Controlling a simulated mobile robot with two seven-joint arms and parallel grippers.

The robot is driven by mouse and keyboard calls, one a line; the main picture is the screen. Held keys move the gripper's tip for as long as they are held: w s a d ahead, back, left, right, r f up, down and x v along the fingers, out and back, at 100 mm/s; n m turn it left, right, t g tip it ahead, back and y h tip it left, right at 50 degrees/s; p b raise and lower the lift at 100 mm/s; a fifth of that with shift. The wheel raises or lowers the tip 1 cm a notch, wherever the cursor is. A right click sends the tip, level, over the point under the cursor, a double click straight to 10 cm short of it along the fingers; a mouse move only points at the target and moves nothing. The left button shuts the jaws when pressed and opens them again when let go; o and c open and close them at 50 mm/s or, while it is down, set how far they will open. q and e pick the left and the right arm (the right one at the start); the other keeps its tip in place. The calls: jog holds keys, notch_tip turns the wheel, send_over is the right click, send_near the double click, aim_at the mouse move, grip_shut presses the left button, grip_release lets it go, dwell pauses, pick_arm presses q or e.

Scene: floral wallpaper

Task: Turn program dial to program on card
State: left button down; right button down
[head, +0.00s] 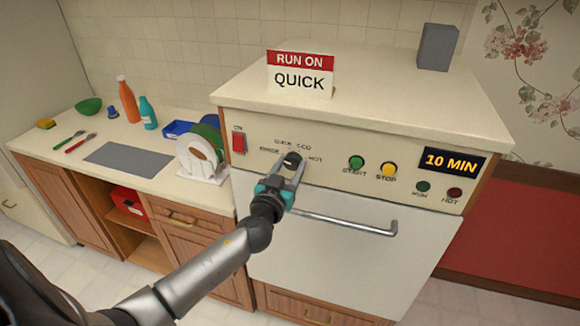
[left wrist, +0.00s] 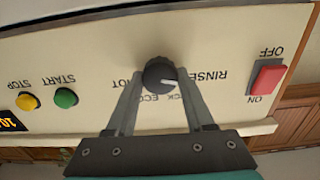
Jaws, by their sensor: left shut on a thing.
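The card (head: 300,78) stands on the counter above the machine and reads RUN ON QUICK. The dark program dial (head: 291,160) is on the front panel, with QUICK, ECO, RINSE and HOT around it. In the left wrist view, which is upside down, the dial's (left wrist: 158,70) white mark points right, toward RINSE. My left gripper (head: 283,172) is shut on the dial, one finger on each side; its fingers also show in the left wrist view (left wrist: 160,88). The fingers partly cover the QUICK and ECO labels there. My right gripper is not in view.
The panel has a red ON switch (head: 238,143), a green START button (head: 356,162), a yellow STOP button (head: 389,170) and a 10 MIN display (head: 453,162). The door handle (head: 345,222) sticks out below. A plate rack (head: 203,172) stands at the left.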

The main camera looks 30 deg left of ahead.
pick_arm(q)
jog(key=m+b, duration=0.1)
jog(key=m, duration=0.2)
jog(key=shift+m, duration=0.4)
jog(key=m, duration=0.6)
dwell(0.4)
jog(key=shift+c, duration=1.4)
grip_release()
jog(key=shift+s, duration=0.1)
jog(key=b+v, duration=0.2)
jog(key=v, duration=1.3)
jog(key=shift+b, duration=0.35)
